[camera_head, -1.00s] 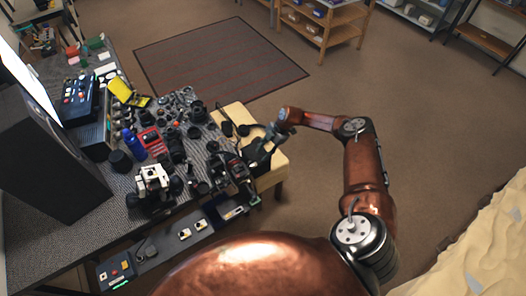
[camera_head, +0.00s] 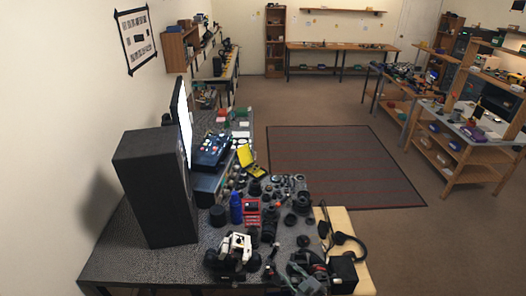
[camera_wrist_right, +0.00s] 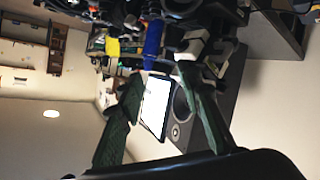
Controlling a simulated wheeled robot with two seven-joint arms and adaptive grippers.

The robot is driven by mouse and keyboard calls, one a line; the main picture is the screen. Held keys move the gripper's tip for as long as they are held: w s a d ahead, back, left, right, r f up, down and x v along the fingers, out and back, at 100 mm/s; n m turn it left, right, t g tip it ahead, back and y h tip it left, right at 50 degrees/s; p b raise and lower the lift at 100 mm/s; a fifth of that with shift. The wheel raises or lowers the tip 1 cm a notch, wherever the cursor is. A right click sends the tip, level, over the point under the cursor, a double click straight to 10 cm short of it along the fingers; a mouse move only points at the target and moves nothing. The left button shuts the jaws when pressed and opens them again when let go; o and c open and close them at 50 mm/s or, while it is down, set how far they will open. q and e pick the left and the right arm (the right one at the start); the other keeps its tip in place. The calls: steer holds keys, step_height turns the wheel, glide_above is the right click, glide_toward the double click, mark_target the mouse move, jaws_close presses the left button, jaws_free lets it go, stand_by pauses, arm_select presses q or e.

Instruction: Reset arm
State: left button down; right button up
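My right gripper (camera_head: 308,274) shows at the bottom edge of the head view, by the near right corner of the cluttered table (camera_head: 140,262). Its arm is mostly out of the frame. In the right wrist view the two dark green fingers (camera_wrist_right: 160,72) stand wide apart with nothing held between them. My left gripper is not in view.
A large black speaker (camera_head: 155,190), a blue bottle (camera_head: 236,208), a yellow case (camera_head: 246,158) and several lens parts crowd the table. Floor around the dark mat (camera_head: 340,165) is clear.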

steer(key=s+d+m+g+h, duration=0.2)
steer(key=s+d+m+h, duration=0.6)
steer(key=s+d, duration=0.7)
steer(key=s+d+m+g, duration=0.1)
steer(key=s+d+g, duration=0.15)
steer(key=s, duration=0.45)
steer(key=s+d+f+m+g, duration=0.1)
steer(key=s+d, duration=0.3)
steer(key=s, duration=0.2)
steer(key=s+d+m+g, duration=0.1)
steer(key=s+d+g, duration=0.15)
steer(key=s, duration=0.45)
step_height(320, 180, down, 35)
steer(key=g+b, duration=0.1)
steer(key=b, duration=0.6)
steer(key=s+f+b, duration=0.4)
steer(key=s+f, duration=0.6)
steer(key=f, duration=0.4)
steer(key=s+f+g+b, duration=0.1)
steer(key=s+f+b, duration=0.3)
steer(key=s+f, duration=0.7)
step_height(320, 180, down, 3)
steer(key=shift+a+n+g+y, duration=0.2)
steer(key=shift+n+g+y, duration=0.1)
steer(key=shift+n+y, duration=0.1)
steer(key=shift+s, duration=0.1)
